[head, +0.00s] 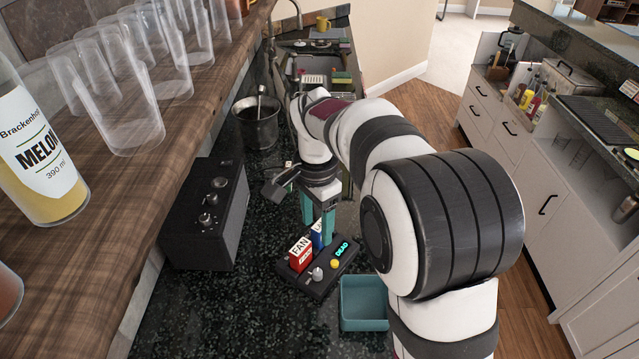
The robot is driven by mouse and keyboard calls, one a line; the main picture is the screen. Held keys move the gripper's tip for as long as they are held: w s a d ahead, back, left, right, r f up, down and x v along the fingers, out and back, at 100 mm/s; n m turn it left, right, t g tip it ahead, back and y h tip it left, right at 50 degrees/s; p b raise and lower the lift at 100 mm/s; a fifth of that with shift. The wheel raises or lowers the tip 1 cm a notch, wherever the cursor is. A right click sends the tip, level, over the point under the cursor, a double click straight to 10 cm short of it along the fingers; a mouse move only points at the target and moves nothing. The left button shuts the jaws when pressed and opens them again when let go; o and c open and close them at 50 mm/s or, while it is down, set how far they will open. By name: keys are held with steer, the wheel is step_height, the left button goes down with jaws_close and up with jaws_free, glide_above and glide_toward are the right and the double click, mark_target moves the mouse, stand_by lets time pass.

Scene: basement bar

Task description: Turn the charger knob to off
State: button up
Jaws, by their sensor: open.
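The charger (322,286) is a dark box on the black speckled counter, with a green lit display (342,249) reading "DEAD". A grey knob (317,273) sits on its near side, beside a round yellow button or light (334,264). Which way the knob points is too small to tell. A red pack (300,254) labelled "FAN" stands upright in the charger, with a blue pack (318,240) behind it. My gripper (318,226) is open, its teal fingers pointing down just above and behind the charger. The fingertips are close to the blue pack; I cannot tell whether they touch it.
A teal bin (364,304) stands right of the charger. A black amplifier-like box with knobs (212,212) stands to the left, with a metal pot (257,124) behind it. A wooden shelf (190,120) with glasses and a bottle (40,160) overhangs the left. Counter in front is clear.

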mark_target(318, 272)
step_height(318, 272, down, 16)
steer(key=shift+r, duration=0.25)
jaws_close()
